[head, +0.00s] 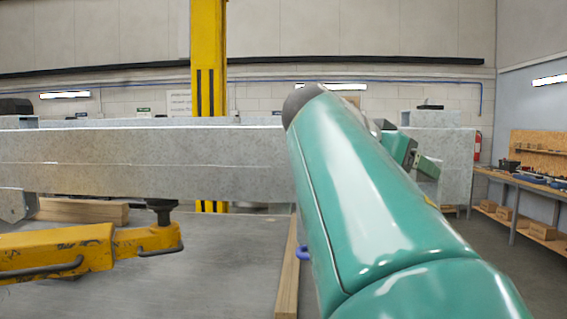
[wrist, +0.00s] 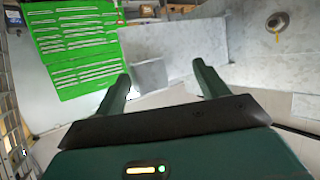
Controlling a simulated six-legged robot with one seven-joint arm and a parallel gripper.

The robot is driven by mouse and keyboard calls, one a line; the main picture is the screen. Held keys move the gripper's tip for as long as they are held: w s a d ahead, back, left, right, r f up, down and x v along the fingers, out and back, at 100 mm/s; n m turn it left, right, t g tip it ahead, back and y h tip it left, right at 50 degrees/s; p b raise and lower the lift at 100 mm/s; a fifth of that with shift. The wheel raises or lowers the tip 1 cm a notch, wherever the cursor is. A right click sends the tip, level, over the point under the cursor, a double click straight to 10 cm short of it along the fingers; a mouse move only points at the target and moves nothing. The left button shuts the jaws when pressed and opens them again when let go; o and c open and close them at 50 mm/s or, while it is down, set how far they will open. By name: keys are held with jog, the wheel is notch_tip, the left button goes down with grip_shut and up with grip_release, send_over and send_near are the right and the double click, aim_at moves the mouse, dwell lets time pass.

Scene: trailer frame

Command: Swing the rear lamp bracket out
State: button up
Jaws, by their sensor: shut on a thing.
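My gripper (wrist: 162,72) has its two dark green fingers on either side of a small grey plate (wrist: 149,77) in the wrist view, which looks like the rear lamp bracket. The gripper is shut on it; the exact contact at the fingertips is hard to make out. In the head view my green arm reaches forward past the end of the galvanised trailer frame (head: 130,150). Part of my gripper (head: 425,165) shows to the right of the arm, beside the frame's grey end piece (head: 457,160). The bracket cannot be made out in the head view.
A yellow jack arm (head: 75,250) stands under the frame at the left, near a wooden block (head: 82,211). A yellow post (head: 208,60) rises behind. A workbench (head: 535,185) is at the right. A green tool cabinet (wrist: 75,45) shows in the wrist view.

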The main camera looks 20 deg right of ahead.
jog(key=shift+w+a+f, duration=0.1)
jog(key=shift+w+f, duration=0.1)
dwell(0.4)
jog(key=v, duration=1.4)
jog(key=shift+s+r, duration=0.2)
jog(key=shift+s, duration=0.05)
jog(key=shift+f, duration=0.1)
